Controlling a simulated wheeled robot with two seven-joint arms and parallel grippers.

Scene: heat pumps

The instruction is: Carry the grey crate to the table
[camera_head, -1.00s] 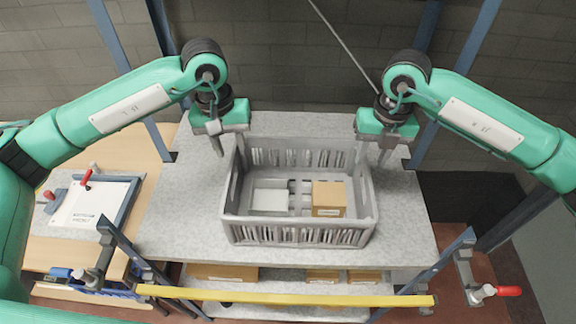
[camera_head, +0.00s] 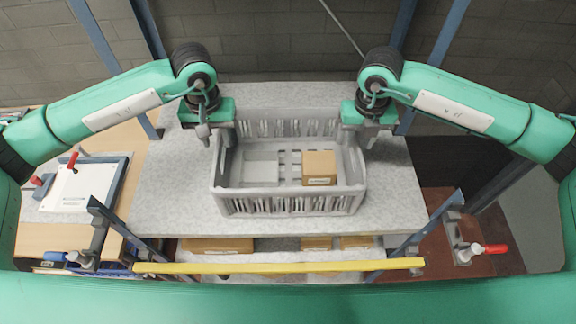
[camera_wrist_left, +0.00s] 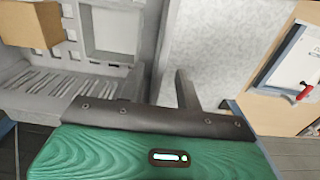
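The grey crate (camera_head: 290,203) stands upright on a grey speckled surface (camera_head: 170,190). It holds a brown box (camera_head: 319,168) and a pale grey box (camera_head: 261,170). My left gripper (camera_head: 212,134) is at the crate's left wall, with one finger outside it and apart from it. In the left wrist view that finger (camera_wrist_left: 187,92) stands clear of the crate wall (camera_wrist_left: 165,45); the other finger is hard to make out. My right gripper (camera_head: 357,138) is open at the right wall, one finger on each side of the rim. A wooden table (camera_head: 42,235) is at the left.
A board with red-handled clamps (camera_head: 85,190) lies on the wooden table. A yellow bar (camera_head: 280,267) runs along the near side, between blue posts with clamps. Boxes (camera_head: 217,245) sit on a lower shelf. A block wall is behind.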

